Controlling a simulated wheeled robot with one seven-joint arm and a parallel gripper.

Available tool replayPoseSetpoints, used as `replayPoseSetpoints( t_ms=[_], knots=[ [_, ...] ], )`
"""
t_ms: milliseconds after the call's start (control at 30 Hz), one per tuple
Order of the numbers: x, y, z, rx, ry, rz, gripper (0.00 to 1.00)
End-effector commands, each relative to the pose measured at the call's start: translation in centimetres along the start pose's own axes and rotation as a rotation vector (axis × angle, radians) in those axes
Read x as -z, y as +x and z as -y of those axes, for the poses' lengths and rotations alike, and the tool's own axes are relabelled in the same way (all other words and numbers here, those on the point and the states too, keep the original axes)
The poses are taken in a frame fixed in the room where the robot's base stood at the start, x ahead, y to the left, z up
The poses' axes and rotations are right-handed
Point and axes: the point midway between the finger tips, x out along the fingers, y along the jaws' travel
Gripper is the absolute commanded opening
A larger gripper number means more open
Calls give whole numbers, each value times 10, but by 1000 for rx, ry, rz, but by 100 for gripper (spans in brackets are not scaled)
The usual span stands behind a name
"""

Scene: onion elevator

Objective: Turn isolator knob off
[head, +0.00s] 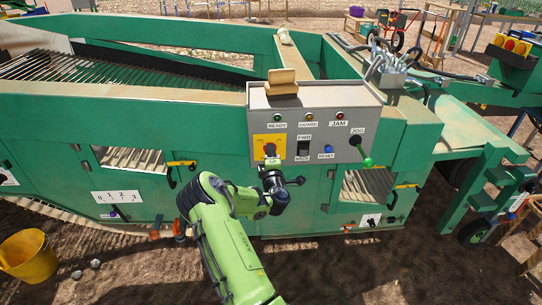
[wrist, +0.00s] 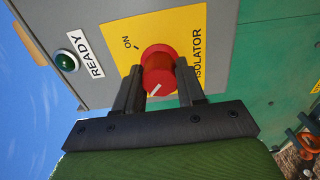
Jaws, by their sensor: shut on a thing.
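The red isolator knob (head: 270,149) sits on a yellow plate (head: 260,141) at the lower left of the grey control box (head: 311,112). In the wrist view the knob (wrist: 158,72) shows a white pointer line slanting down and left, away from the ON mark (wrist: 128,43). No OFF label is readable there. My gripper (head: 271,163) comes from below in the head view. In the wrist view my gripper (wrist: 158,85) has one finger on each side of the knob and is shut on it. The fingers hide parts of the knob's sides.
A green READY lamp (wrist: 65,60) is beside the plate. To the knob's right are the FWD/BACK switch (head: 304,149), blue RESET button (head: 326,156) and green-tipped JOG lever (head: 364,158). A wooden block (head: 283,83) rests on the box.

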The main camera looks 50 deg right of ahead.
Motion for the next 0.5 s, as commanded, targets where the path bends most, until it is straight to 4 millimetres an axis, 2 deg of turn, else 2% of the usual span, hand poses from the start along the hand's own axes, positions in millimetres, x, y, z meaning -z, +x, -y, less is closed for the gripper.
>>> replayPoseSetpoints(
  t_ms=[467,500],
  knots=[
    [1,0,1,1,-15,-3,9],
    [1,0,1,1,-15,-3,42]
  ],
)
